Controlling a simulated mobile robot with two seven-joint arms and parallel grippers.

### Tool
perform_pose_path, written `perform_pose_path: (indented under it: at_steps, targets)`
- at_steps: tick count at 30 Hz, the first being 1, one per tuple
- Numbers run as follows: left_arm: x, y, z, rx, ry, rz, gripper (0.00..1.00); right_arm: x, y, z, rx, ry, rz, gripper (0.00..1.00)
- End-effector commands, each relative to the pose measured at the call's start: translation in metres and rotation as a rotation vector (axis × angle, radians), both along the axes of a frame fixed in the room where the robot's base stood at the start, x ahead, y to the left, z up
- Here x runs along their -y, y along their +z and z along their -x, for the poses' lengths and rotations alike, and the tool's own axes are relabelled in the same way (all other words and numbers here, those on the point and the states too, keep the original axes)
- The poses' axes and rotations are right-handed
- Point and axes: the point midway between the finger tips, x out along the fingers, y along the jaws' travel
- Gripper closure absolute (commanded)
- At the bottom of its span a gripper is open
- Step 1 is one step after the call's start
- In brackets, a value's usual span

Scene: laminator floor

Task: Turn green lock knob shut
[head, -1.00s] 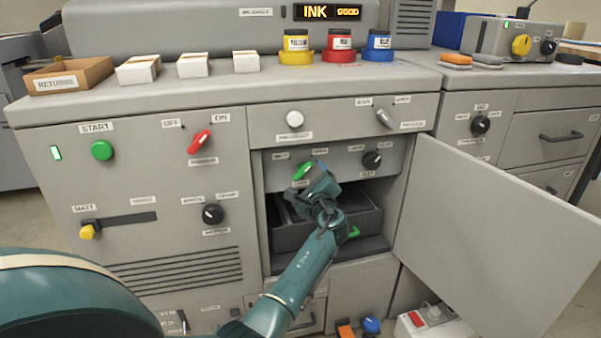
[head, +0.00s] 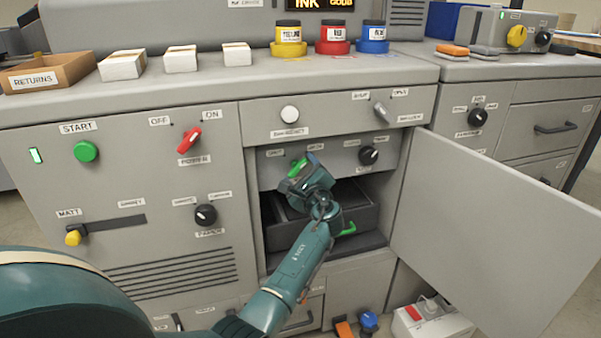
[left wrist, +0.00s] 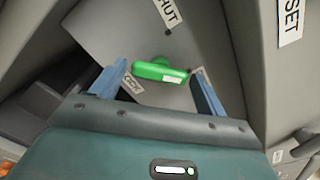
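The green lock knob (left wrist: 158,70) is a bar-shaped handle on a grey panel in the left wrist view. It lies between the two blue fingers of my left gripper (left wrist: 157,88), with gaps on both sides. A label reading "SHUT" (left wrist: 168,12) is above it and another label (left wrist: 132,84) is at its lower left. In the head view the green lock knob (head: 297,168) shows inside the open compartment, partly hidden by my left gripper (head: 303,172). My left gripper is open around the knob. My right gripper is not in view.
A large grey door (head: 490,235) stands open to the right of the compartment. A dark drawer (head: 362,215) with a green handle (head: 348,229) is below the knob. A black knob (head: 369,156) is to its right on the same panel.

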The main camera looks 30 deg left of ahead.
Motion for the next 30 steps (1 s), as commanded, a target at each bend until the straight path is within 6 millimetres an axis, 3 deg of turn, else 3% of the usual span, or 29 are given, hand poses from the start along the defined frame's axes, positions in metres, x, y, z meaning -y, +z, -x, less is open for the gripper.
perform_pose_path:
  at_steps: [12, 20, 30]
  targets:
    - [0.0, 0.0, 0.0, 0.0, 0.0, 0.0, 0.59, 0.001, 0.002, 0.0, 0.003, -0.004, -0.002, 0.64]
    - [0.0, -0.001, 0.0, 0.024, 0.0, 0.018, 0.59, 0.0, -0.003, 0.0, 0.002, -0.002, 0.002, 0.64]
    - [-0.001, -0.004, 0.0, 0.182, 0.0, 0.152, 0.59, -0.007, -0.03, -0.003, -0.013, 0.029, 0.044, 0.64]
